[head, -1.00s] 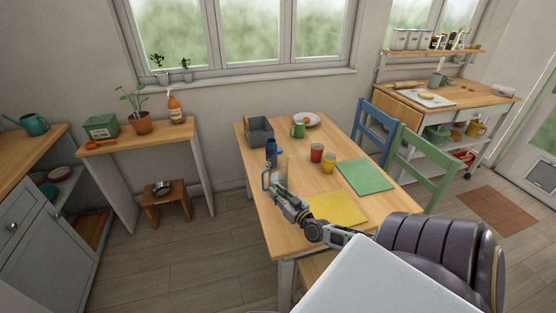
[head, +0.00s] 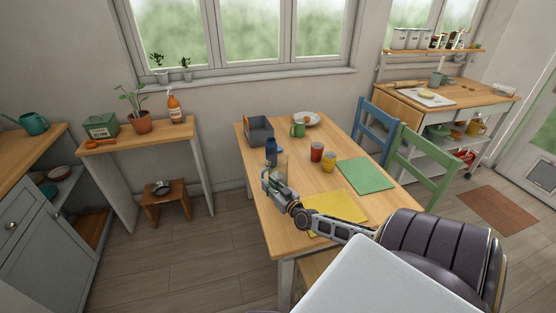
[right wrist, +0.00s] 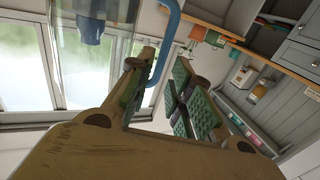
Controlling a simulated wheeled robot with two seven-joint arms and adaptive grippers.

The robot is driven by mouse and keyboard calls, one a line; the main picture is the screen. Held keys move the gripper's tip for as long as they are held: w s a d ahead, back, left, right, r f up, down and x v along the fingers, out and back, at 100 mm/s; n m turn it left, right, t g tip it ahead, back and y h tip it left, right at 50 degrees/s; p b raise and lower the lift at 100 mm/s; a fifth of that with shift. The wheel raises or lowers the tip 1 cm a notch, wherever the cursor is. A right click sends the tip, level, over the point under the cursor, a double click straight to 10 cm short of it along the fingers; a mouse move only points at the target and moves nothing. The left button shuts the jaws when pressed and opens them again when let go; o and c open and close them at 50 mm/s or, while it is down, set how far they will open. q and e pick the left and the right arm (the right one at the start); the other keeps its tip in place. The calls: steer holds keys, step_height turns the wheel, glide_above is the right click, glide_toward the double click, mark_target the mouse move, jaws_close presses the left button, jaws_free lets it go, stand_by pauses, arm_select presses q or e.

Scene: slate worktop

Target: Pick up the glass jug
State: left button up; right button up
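The glass jug (head: 282,164) is clear with a blue handle and stands upright near the left edge of the wooden table. In the head view, my right gripper (head: 269,181) is at its handle side and hides part of it. In the right wrist view the jug's clear body (right wrist: 70,60) is at upper left. Its blue handle (right wrist: 166,45) reaches down between the green-padded fingers of my right gripper (right wrist: 158,92), close to the left finger. The fingers are apart, with a gap beside the handle. My left gripper is not in view.
A blue bottle (head: 271,150) stands just behind the jug, with a grey bin (head: 259,131) beyond. A green mug (head: 297,130), a red cup (head: 316,152) and a yellow cup (head: 329,162) stand to the right. Yellow (head: 338,207) and green (head: 365,175) mats lie flat on the table.

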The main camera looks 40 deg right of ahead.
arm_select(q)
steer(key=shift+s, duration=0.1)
arm_select(e)
steer(key=w, duration=0.4)
steer(key=shift+w+d+r+b, duration=0.1)
steer(key=shift+w+d+b, duration=0.2)
steer(key=shift+w+b, duration=0.1)
steer(key=shift+w, duration=0.15)
jaws_close()
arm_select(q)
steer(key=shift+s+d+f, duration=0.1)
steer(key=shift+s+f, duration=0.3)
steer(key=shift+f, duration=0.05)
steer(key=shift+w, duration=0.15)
